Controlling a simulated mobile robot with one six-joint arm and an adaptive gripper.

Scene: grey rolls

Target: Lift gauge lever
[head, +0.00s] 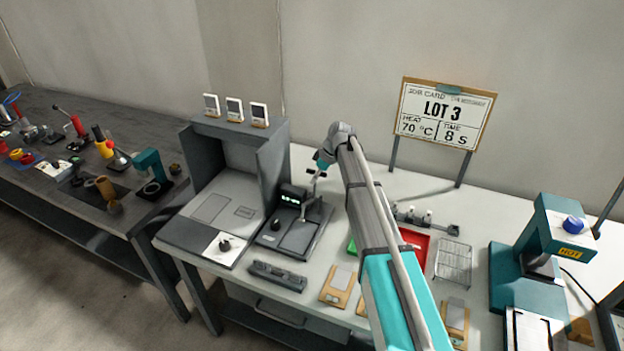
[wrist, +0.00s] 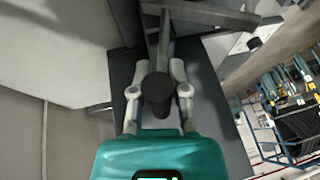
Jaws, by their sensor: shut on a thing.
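The gauge (head: 297,238) is a dark flat unit with a lit green display, standing left of centre on the white bench in the head view. My gripper (head: 315,183) is above its back right part, small in that view. In the wrist view my gripper (wrist: 158,92) has its two grey fingers on either side of a round dark knob, shut on the gauge lever (wrist: 157,87). A grey bar runs up from behind the knob. The gauge's dark plate (wrist: 215,100) lies behind the fingers. The lever's exact angle is hard to tell.
A grey open-front booth (head: 228,155) stands close left of the gauge. A grey fixture (head: 277,275) lies in front. A red tray (head: 413,246) and wire rack (head: 453,262) are to the right, past my arm. A teal press (head: 555,235) stands far right.

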